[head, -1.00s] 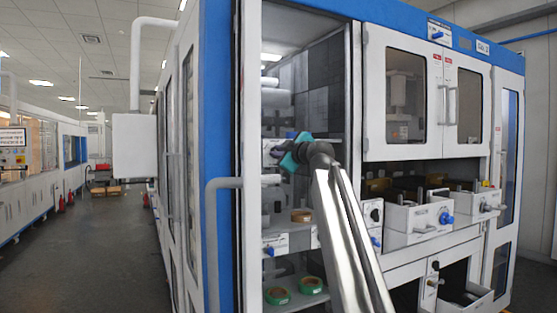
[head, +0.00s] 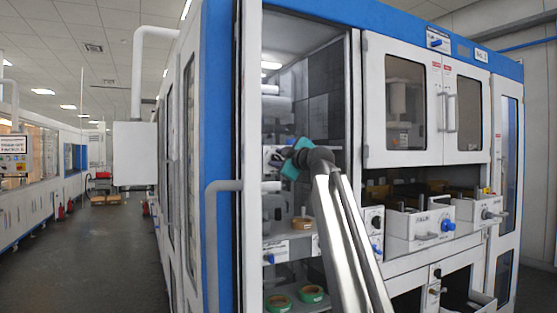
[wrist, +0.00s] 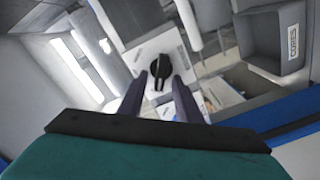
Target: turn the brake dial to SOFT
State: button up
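A black dial (wrist: 155,76) sits on a white panel in the wrist view, straight ahead of my gripper. Its lettering is too small to read, so I cannot tell its setting or confirm that it is the brake dial. My gripper (wrist: 160,80) is open. Its two dark fingers point at the dial, one on each side of it in the picture; I cannot tell whether they touch it. In the head view my gripper (head: 283,158) is inside the open cabinet bay, close to a white panel (head: 270,154) on the left. The teal gripper body partly hides that panel.
The cabinet's left post (head: 245,200) and a grey rail (head: 212,235) stand close to my arm. Tape rolls (head: 302,226) lie on shelves below. A grey bin marked CORES (wrist: 275,42) is at the upper right of the wrist view. Other panels carry blue knobs (head: 447,224).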

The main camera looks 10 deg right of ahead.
jog(key=shift+s, duration=0.1)
jog(key=v, duration=1.3)
jog(key=shift+s, duration=0.25)
jog(key=shift+d, duration=0.1)
dwell(0.3)
